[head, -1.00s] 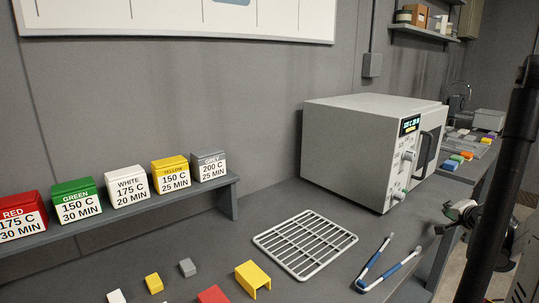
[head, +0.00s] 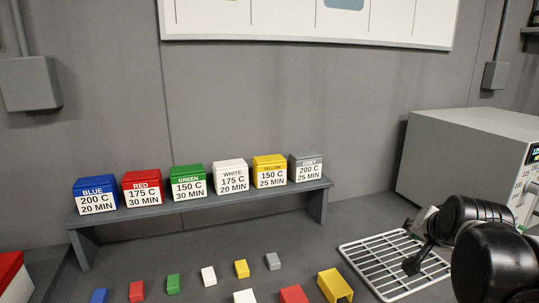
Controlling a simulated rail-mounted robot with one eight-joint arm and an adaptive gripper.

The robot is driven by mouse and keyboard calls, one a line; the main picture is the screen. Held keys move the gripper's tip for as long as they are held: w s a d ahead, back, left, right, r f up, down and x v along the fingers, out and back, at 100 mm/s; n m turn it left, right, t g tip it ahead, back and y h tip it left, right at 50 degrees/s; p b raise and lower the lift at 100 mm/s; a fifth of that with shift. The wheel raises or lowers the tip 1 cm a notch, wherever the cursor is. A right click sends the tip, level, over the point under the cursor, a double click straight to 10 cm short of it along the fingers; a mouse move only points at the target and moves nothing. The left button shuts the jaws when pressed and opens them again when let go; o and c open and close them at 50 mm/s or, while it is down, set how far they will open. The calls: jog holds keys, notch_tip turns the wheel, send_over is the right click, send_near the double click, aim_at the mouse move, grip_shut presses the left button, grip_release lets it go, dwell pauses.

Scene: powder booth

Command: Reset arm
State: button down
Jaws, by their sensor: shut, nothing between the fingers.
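My black arm enters at the right edge of the head view. My gripper (head: 412,263) shows small at its left end, shut with nothing held, in front of the wire rack. The rack (head: 371,270) lies on the bench, partly hidden by my arm. The oven (head: 450,160) stands behind my arm, its front cut off by the picture edge.
A shelf (head: 205,207) holds labelled boxes, from a blue box (head: 96,195) to a grey box (head: 306,168). Several small coloured blocks lie in front, with a yellow bracket (head: 335,285) and a red block (head: 293,294). A red box (head: 12,275) is at lower left.

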jog(key=s+a+f+n+g+y, duration=0.1)
jog(key=s+a+f+n, duration=0.1)
jog(key=s+a+n, duration=0.2)
jog(key=s+a+f+n+g+y, duration=0.1)
jog(key=s+a+n, duration=0.3)
jog(key=s+a, duration=0.6)
jog(key=shift+s+a+f+n+p, duration=0.3)
jog(key=shift+s+a+f+p, duration=0.1)
jog(key=shift+a, duration=0.5)
